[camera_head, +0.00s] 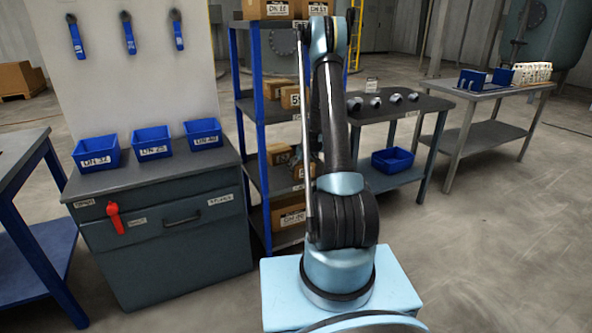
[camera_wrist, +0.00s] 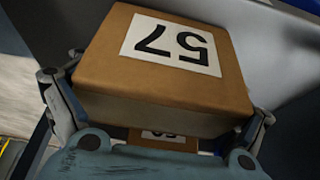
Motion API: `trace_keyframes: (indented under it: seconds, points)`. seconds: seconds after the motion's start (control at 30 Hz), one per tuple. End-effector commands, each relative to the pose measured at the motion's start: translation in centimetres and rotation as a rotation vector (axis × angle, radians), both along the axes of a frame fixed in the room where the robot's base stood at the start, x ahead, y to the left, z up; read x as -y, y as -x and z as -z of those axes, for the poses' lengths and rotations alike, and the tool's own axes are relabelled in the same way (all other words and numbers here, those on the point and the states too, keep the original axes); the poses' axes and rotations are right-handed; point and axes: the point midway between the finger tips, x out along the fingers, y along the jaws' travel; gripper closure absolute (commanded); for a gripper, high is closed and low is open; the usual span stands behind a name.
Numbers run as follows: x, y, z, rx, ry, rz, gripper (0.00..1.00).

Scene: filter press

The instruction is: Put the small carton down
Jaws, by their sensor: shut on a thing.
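A small brown carton (camera_wrist: 105,65) with a white label reading 57, upside down in the wrist view, fills the middle of that view. My gripper (camera_wrist: 160,108) is shut on it, one finger at each side. In the head view my arm hides most of the gripper and I cannot clearly make out the held carton. Behind the held carton, another labelled brown carton (camera_wrist: 162,138) shows partly between the fingers. What lies directly under the held carton is hidden.
The blue-framed shelf rack (camera_head: 258,105) stands behind my arm with several cartons (camera_head: 290,215) on its levels. A grey cabinet with blue bins (camera_head: 155,142) is to the left. A dark table (camera_head: 430,104) with metal fittings stands right. Open floor lies at the right.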

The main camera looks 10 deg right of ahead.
Motion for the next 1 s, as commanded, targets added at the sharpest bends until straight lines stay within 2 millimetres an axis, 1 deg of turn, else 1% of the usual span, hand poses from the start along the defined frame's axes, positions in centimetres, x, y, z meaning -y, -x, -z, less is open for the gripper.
trace_keyframes:
  seconds: [0.03, 0.13, 0.2, 0.33, 0.37, 0.4, 0.8, 0.93, 1.0]
  points:
    - [-1.1, 0.1, 0.1, 0.000, -0.001, -0.013, 0.46]
    - [-2.8, 0.1, 0.1, 0.000, -0.001, -0.031, 0.46]
    - [-3.3, 0.1, 0.1, 0.000, -0.001, -0.037, 0.46]
    - [-3.7, 0.1, 0.3, 0.000, -0.002, -0.041, 0.46]
    - [-3.6, 0.1, 0.3, 0.000, -0.001, -0.040, 0.04]
    - [-3.5, 0.1, 0.3, 0.000, -0.001, -0.039, 0.00]
    - [-2.6, 0.1, 0.2, 0.000, -0.001, -0.030, 0.00]
    - [-2.5, 0.2, -0.4, 0.000, -0.001, -0.029, 0.00]
    - [-2.4, 0.5, -1.0, 0.000, -0.001, -0.029, 0.00]
